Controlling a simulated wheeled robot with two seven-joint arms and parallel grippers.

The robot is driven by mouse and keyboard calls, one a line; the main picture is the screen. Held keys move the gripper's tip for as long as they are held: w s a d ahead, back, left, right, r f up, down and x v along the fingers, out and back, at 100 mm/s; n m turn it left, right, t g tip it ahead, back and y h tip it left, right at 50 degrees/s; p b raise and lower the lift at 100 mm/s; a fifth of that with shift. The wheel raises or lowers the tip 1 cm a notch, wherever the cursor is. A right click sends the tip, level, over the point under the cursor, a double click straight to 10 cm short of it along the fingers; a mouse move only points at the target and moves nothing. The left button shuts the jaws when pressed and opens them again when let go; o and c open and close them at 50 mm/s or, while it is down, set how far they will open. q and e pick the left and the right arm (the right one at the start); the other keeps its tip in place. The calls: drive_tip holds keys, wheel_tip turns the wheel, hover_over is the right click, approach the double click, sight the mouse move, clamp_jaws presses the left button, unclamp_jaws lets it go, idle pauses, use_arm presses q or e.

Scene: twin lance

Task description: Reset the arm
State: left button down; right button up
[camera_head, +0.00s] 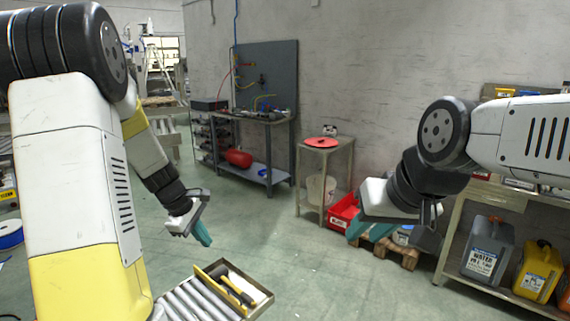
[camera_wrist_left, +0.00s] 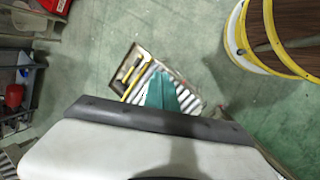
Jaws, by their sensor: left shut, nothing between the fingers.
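My left gripper (camera_head: 203,235) has teal fingertips and hangs in the air over the floor at the middle left. In the left wrist view its teal fingers (camera_wrist_left: 166,93) are together, with nothing between them. My right gripper (camera_head: 370,231) is held out in front of the shelf at the right, its teal fingers pointing down and left. I cannot tell whether it is open or shut, and nothing shows in it. Both arms are bent and apart from each other.
A roller conveyor (camera_head: 180,302) with a tool tray stands below my left gripper. A small table (camera_head: 325,147) with a red disc, a red bin (camera_head: 343,211) and a shelf with jugs (camera_head: 487,247) stand further right. The middle floor is clear.

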use_arm(q)
drive_tip(key=s+d+r+m+t, duration=0.1)
drive_tip(key=s+d+r+m, duration=0.3)
drive_tip(key=r, duration=0.3)
drive_tip(key=s+d+r+m, duration=0.3)
drive_tip(key=s+r+m, duration=0.1)
drive_tip(key=s+r, duration=0.2)
drive_tip(key=s+r+m+t, duration=0.1)
drive_tip(key=s+r+m, duration=0.1)
drive_tip(key=s, duration=0.4)
drive_tip(key=s+d+r+m+t, duration=0.1)
drive_tip(key=s+r+m, duration=0.1)
drive_tip(key=s+m, duration=0.3)
drive_tip(key=shift+s+r+y, duration=0.35)
drive_tip(key=shift+r+y, duration=0.05)
